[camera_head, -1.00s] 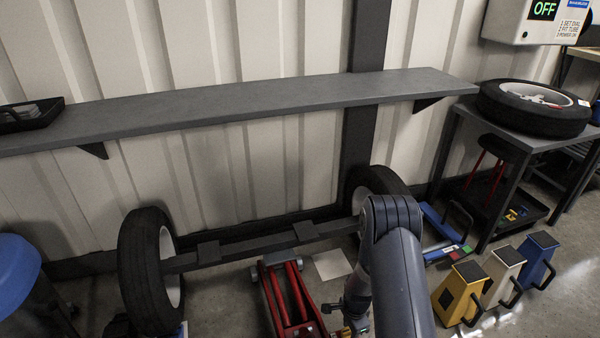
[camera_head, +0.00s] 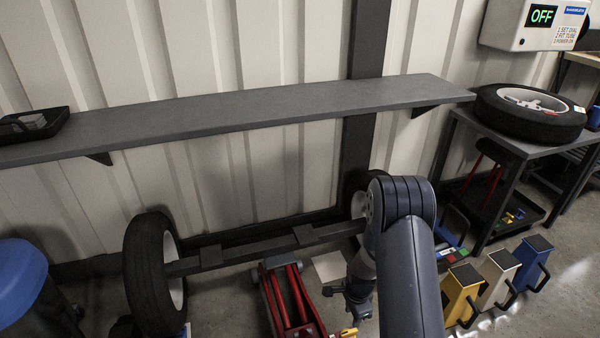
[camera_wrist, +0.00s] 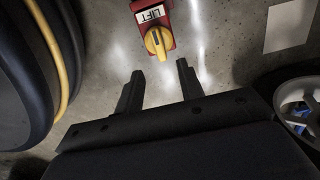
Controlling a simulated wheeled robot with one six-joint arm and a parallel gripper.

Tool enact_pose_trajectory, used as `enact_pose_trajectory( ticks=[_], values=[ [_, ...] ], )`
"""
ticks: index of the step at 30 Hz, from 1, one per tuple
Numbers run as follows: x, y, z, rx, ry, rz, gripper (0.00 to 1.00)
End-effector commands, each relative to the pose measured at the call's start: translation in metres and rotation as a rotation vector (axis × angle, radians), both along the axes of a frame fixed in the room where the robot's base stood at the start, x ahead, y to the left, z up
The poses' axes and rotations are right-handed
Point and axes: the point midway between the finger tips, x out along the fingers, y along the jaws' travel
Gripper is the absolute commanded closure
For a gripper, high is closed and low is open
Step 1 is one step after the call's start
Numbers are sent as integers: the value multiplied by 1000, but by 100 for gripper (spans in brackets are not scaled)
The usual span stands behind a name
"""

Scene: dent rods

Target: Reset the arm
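My arm reaches down in front of the axle in the head view. My gripper (camera_head: 345,290) hangs low, just right of the red floor jack (camera_head: 290,296). In the wrist view my gripper (camera_wrist: 157,88) has its two fingers apart, with nothing between them. Beyond the fingertips is a red block labelled LIFT (camera_wrist: 150,12) with a yellow knob (camera_wrist: 158,42). The knob is apart from the fingers.
An axle bar (camera_head: 250,250) with two tyred wheels stands by the wall, under a long grey shelf (camera_head: 240,108). Yellow, cream and blue stands (camera_head: 460,290) are on the floor at right. A tyre (camera_head: 528,113) lies on a bench.

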Motion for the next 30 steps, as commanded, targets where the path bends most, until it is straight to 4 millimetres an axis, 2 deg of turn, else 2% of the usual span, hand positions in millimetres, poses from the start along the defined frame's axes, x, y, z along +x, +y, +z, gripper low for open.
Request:
enact_pose_trajectory(
  ticks=[1,14,15,16,30],
  values=[
    [-3,0,-22,1,9,0,64],
    [-3,1,-108,0,7,4,64],
    [-2,1,-98,0,5,43,64],
    [-2,1,-98,0,5,69,64],
    [-2,1,-97,-2,6,456,64]
  ],
)
